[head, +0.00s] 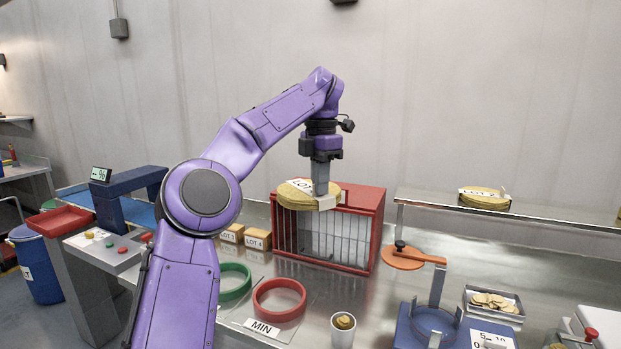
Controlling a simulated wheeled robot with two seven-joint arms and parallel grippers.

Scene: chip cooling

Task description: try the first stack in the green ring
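A stack of round yellow chips (291,198) with a white LOT label, its number hidden, is at the upper left of the red rack. My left gripper (321,186) points down and appears shut on the right side of this stack. I cannot tell whether the stack touches the rack or hangs over it. The green ring (234,294) lies on the steel table, in front and left of the rack, partly hidden by my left arm. A second stack (483,202), labelled LOT 2, sits on the raised shelf at right. My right gripper is not in view.
A red ring (279,312) with a MIN card lies beside the green ring. The red rack (374,235) stands behind them. A cup (342,333), an orange paddle (403,260), a blue stand (410,335) and a chip tray (511,312) are to the right.

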